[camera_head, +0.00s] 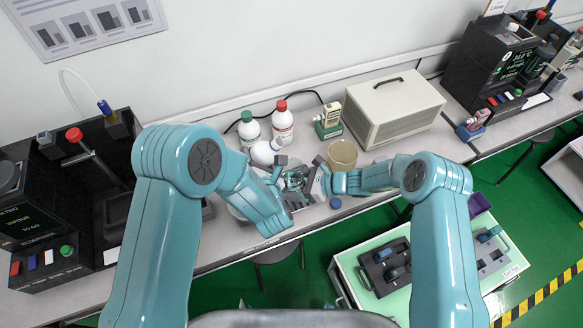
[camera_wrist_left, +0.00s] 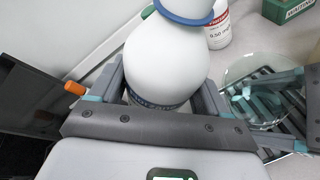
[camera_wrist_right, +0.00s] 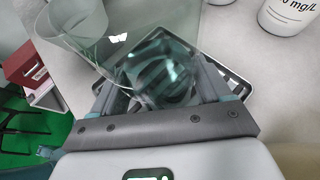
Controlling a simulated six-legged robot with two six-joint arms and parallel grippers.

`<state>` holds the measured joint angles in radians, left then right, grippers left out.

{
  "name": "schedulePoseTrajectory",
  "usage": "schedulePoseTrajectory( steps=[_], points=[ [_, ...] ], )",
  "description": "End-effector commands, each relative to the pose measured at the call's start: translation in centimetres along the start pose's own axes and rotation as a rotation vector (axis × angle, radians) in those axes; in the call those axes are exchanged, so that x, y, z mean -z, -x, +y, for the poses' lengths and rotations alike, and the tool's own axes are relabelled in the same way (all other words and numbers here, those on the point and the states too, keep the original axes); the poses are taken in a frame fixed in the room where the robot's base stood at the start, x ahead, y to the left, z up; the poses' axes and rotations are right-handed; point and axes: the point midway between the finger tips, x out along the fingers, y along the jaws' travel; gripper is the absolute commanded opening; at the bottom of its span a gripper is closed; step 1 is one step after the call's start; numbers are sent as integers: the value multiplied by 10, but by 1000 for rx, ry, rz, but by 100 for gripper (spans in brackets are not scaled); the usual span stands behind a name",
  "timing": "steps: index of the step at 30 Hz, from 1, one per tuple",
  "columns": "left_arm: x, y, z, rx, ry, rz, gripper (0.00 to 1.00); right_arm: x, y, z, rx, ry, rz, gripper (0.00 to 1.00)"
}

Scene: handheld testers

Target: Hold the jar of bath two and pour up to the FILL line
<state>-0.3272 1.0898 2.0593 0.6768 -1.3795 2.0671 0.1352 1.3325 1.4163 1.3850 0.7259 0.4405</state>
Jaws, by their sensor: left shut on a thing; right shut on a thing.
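My left gripper (camera_head: 277,168) is shut on a white bottle (camera_head: 262,153), which leans to the right near the glass jar in the head view. In the left wrist view the white bottle (camera_wrist_left: 160,60) has a blue ring at its neck and sits between the fingers. My right gripper (camera_head: 312,178) is shut on a clear glass jar (camera_wrist_right: 150,55). The jar (camera_wrist_left: 262,85) also shows right of the bottle in the left wrist view. A small white mark shows on the jar; I cannot read a FILL line or tell the liquid level.
A dark slatted tray (camera_wrist_right: 235,80) lies under the jar. Green-capped (camera_head: 249,128) and red-capped (camera_head: 283,120) bottles stand behind. A green stand (camera_head: 328,127) and beige case (camera_head: 393,108) are farther back.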

Motion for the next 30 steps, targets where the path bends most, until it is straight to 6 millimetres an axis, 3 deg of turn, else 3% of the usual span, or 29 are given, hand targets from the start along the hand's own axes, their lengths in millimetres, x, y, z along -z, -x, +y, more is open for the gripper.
schedulePoseTrajectory(
  steps=[30],
  points=[
    [6,-3,0,-29,-61,-2,24,0,0,0,0,0,0,60]
  ],
)
